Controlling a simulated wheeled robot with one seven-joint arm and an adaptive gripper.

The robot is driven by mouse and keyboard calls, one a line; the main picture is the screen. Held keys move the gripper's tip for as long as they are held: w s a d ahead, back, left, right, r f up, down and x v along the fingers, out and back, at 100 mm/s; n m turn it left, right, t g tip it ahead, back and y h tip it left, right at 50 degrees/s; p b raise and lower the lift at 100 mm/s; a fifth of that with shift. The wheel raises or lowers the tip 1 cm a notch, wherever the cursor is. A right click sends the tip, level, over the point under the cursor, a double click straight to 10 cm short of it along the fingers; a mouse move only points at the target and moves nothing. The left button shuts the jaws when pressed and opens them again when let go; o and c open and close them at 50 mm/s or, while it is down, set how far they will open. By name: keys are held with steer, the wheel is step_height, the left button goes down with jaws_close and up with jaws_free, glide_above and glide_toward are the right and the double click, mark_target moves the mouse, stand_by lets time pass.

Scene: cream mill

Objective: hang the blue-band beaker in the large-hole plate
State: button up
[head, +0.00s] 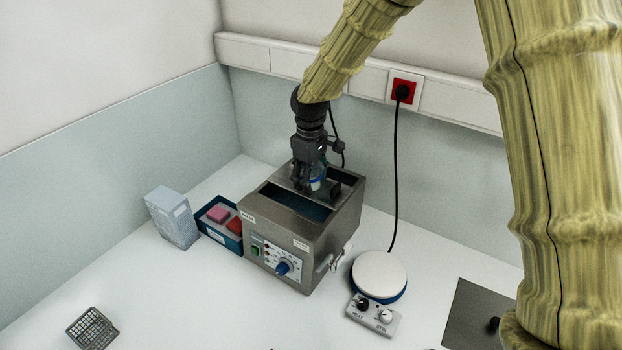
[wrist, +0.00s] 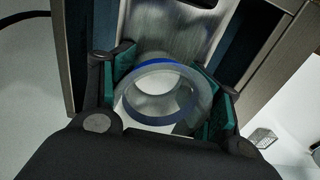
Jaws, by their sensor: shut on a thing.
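The blue-band beaker (wrist: 158,97) is clear glass with a blue ring, seen from above in the wrist view. My gripper (wrist: 165,92) is shut on it, with a green pad on each side. In the head view my gripper (head: 309,176) points down over the steel water bath (head: 325,240), and part of the beaker (head: 317,184) shows below the fingers. A steel plate (wrist: 168,28) spans the bath's opening, with dark openings on both sides. The beaker is over this plate. Its base and any hole under it are hidden, so I cannot tell whether it sits in one.
A blue tray (head: 222,239) with pink and red blocks and a pale box (head: 172,218) stand left of the bath. A round white hotplate stirrer (head: 379,274) stands to its right. A small wire rack (head: 92,329) lies at front left. The front counter is mostly clear.

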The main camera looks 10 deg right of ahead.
steer(key=shift+s+a+f, duration=0.1)
steer(key=shift+s+f, duration=0.15)
steer(key=shift+f, duration=0.3)
steer(key=shift+s+a+f, duration=0.1)
steer(key=shift+s+f, duration=0.15)
steer(key=shift+f, duration=0.25)
steer(key=shift+o, duration=0.4)
steer(key=shift+s+f+b, duration=0.15)
steer(key=shift+f+b, duration=0.15)
steer(key=shift+b, duration=0.1)
steer(key=o, duration=0.5)
steer(key=shift+w+f, duration=0.3)
steer(key=shift+w, duration=0.1)
steer(key=shift+o, duration=0.2)
steer(key=shift+d, duration=0.25)
steer(key=o, duration=1.5)
steer(key=shift+w+d, duration=0.1)
steer(key=shift+w, duration=0.05)
steer(key=shift+c, duration=0.6)
steer(key=shift+o, duration=0.4)
steer(key=shift+w+r+p, duration=0.15)
steer(key=shift+w+p, duration=0.1)
steer(key=shift+p, duration=0.3)
steer(key=shift+r, duration=0.15)
